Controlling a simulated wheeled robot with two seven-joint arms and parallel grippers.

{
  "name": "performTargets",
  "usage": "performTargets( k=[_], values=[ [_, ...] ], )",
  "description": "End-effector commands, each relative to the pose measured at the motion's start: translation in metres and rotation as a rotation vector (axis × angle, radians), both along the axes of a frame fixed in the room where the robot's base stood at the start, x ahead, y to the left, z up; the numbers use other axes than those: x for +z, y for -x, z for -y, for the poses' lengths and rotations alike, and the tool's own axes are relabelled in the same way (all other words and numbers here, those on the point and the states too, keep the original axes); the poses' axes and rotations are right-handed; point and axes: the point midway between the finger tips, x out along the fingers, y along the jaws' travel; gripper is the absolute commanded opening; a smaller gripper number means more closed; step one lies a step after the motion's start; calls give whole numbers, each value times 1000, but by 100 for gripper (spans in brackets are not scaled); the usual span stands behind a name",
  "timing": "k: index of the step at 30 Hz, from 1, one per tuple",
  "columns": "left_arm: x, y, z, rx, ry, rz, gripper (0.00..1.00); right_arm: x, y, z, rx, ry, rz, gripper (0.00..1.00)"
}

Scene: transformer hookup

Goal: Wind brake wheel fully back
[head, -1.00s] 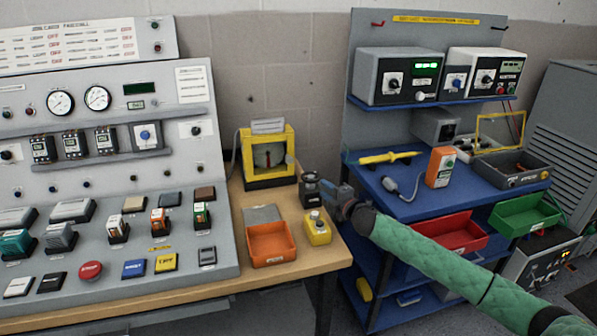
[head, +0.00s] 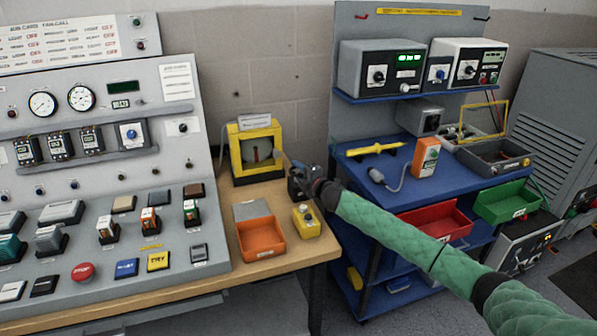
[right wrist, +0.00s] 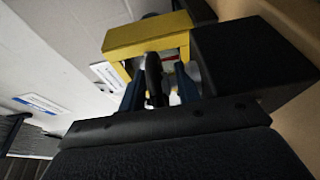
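My right gripper (head: 303,180) is at a small black device (head: 293,188) on the right rear part of the wooden bench, partly covering it. In the right wrist view the two blue fingers (right wrist: 158,92) stand apart, with a dark upright part (right wrist: 153,78) between them. I cannot tell whether they touch it. I cannot make out clearly which part is the brake wheel. A yellow-framed unit with a round face (head: 236,158) stands just behind and left; its yellow frame (right wrist: 150,32) and black base (right wrist: 235,55) show beyond the fingers. My left gripper is not in view.
An orange tray (head: 262,240) and a yellow button box (head: 307,222) sit in front of the black device. The grey control panel (head: 215,235) is at left. A blue cart (head: 350,172) with red (head: 436,222) and green bins (head: 508,203) is at right.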

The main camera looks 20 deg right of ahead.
Motion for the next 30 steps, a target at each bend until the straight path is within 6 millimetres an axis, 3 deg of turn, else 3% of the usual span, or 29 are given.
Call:
performTargets(
  k=[4,9,21,30],
  values=[
    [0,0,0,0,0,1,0,0,0,0,0,0,0,31],
    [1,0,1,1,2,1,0,0,0,0,0,0,0,0],
    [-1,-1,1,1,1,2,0,0,0,2,46,1,-1,0],
    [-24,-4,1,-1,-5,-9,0,0,-1,2,239,3,-1,0]
  ],
)
